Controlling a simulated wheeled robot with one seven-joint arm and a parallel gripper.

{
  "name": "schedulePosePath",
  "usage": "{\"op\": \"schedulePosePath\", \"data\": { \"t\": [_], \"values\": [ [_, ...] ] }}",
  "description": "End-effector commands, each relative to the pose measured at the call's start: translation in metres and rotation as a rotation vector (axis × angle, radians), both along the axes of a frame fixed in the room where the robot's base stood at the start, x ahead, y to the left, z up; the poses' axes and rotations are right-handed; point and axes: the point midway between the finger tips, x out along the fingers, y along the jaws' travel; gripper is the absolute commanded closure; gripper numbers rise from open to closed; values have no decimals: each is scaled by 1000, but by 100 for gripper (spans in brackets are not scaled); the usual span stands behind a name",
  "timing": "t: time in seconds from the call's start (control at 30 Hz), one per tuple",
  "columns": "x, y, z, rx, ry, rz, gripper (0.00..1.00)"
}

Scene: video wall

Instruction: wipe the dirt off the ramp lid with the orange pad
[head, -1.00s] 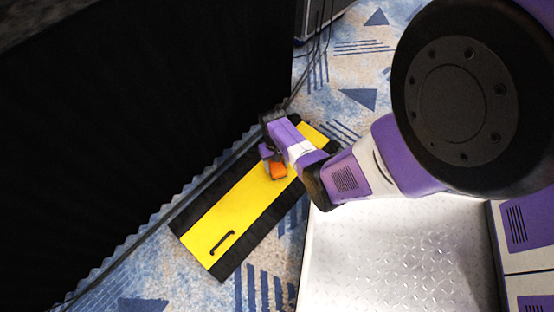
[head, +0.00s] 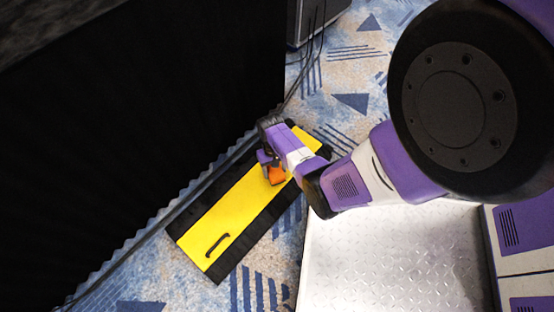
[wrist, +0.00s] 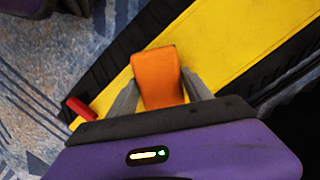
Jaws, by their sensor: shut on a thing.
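The ramp lid (head: 235,211) is a long yellow panel with black borders, lying on the carpet beside the dark wall; it also shows in the wrist view (wrist: 232,43). My gripper (head: 272,167) is over the lid's far half. In the wrist view my gripper (wrist: 160,85) is shut on the orange pad (wrist: 157,75), one grey finger on each side. The pad (head: 277,175) is at the lid's yellow surface; I cannot tell if it touches.
A tall black wall (head: 130,110) stands close along the lid's left side, with a cable (head: 150,231) along its foot. A dark case (head: 315,18) stands at the back. A red piece (wrist: 81,108) shows beside the lid's end. Patterned carpet lies around.

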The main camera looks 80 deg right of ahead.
Motion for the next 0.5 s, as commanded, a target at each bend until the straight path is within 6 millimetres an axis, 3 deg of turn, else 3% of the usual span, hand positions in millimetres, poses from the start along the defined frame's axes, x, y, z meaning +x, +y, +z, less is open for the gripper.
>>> {"op": "schedulePosePath", "data": {
  "t": [0.03, 0.5],
  "values": [
    [1, 0, 10, -1, -1, 1, 86],
    [8, 5, 49, -2, -1, 8, 86]
  ]
}}
